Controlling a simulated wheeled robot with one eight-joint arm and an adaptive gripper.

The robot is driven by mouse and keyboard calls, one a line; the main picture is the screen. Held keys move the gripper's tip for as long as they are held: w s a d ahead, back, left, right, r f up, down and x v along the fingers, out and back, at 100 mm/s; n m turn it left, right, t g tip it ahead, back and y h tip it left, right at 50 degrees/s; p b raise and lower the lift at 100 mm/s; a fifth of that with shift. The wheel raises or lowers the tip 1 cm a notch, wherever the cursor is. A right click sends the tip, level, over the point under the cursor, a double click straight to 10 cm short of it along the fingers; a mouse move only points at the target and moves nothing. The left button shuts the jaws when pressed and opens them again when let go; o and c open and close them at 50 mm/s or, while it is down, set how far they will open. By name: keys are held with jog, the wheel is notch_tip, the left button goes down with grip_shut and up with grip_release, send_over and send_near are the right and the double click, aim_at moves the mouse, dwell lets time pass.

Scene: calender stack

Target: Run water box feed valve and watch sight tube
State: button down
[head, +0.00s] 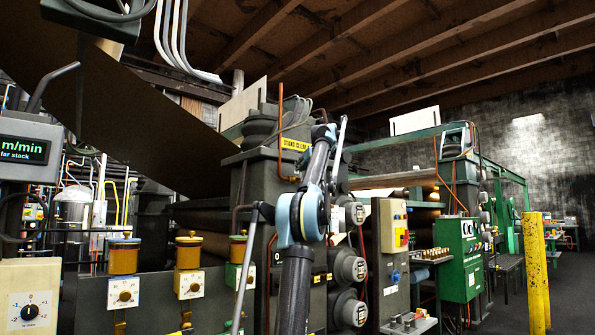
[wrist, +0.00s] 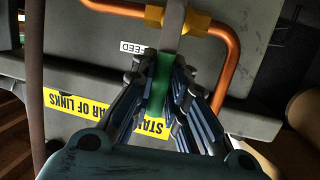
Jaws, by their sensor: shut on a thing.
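In the wrist view, the feed valve's green handle (wrist: 158,88) lies between the fingers of my gripper (wrist: 166,72), which is shut on it. A grey metal bar leads from the handle to a brass fitting (wrist: 188,20) on a bent copper pipe (wrist: 232,60). A white FEED label (wrist: 132,48) is beside the handle. In the head view, the copper pipe (head: 281,125) runs down the dark machine frame, and my arm hides the handle and fingers. I cannot make out the sight tube in either view.
A yellow warning label (wrist: 70,112) lies behind my fingers; it also shows in the head view (head: 293,144). Yellow posts (head: 537,270) stand at far right, near open floor.

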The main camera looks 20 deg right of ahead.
jog(key=shift+d, duration=0.1)
jog(key=c, duration=1.6)
grip_release()
jog(key=shift+s, duration=0.15)
jog(key=v, duration=1.1)
jog(key=shift+s, duration=0.3)
